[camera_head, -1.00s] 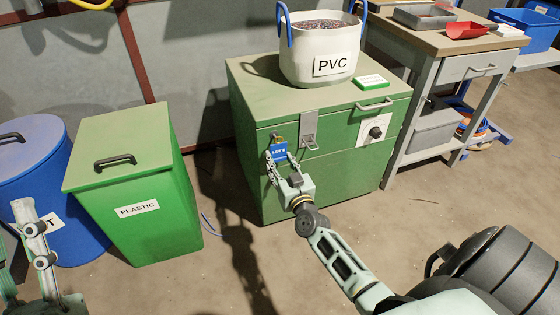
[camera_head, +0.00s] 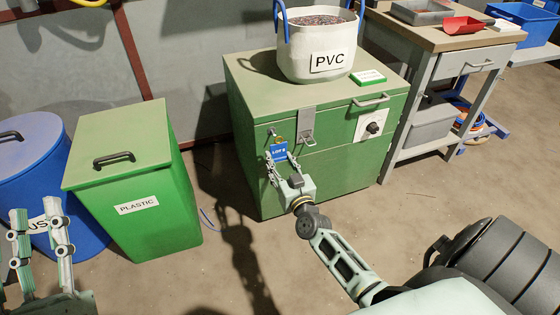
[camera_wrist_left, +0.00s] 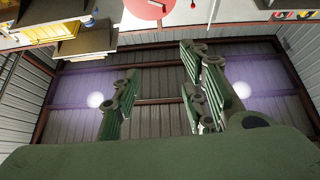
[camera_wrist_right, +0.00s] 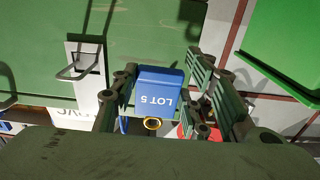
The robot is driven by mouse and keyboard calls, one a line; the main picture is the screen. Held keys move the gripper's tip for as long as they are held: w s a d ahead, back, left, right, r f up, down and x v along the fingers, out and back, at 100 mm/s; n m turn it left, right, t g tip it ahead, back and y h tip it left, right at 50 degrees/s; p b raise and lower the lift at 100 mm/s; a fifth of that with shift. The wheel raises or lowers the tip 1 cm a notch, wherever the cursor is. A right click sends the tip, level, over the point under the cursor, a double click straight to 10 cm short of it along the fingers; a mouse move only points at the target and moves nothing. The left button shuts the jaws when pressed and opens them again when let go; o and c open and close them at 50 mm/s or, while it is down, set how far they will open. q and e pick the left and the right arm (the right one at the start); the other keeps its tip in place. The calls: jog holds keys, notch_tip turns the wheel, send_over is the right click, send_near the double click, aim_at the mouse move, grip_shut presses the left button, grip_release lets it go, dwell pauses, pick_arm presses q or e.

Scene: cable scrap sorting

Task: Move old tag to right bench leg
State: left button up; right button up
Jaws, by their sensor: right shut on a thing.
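My right gripper (camera_head: 282,162) is shut on the tag, one finger at each side. In the right wrist view the tag (camera_wrist_right: 158,92) shows between the fingers, its lettering upside down. My left gripper (camera_head: 42,222) is open and empty at the lower left, in front of the blue bin; its fingers also stand apart in the left wrist view (camera_wrist_left: 160,100). A grey bench leg (camera_head: 400,125) stands right of the chest.
A green PLASTIC bin (camera_head: 135,185) and a blue bin (camera_head: 45,160) stand to the left. The bench (camera_head: 440,40) carries a tray and a red scoop. Floor in front is mostly clear.

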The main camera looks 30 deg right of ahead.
jog(key=shift+s+a, duration=0.1)
jog(key=shift+s, duration=0.3)
pick_arm(q)
jog(key=shift+w+f+g+p, duration=0.15)
jog(key=shift+w+f+g, duration=0.35)
jog(key=shift+f, duration=0.2)
jog(key=shift+w+f+g+p, duration=0.15)
jog(key=shift+w+f+g, duration=0.2)
jog(key=shift+f+g, duration=0.25)
pick_arm(e)
jog(key=shift+s, duration=0.2)
pick_arm(q)
jog(key=shift+f, duration=0.1)
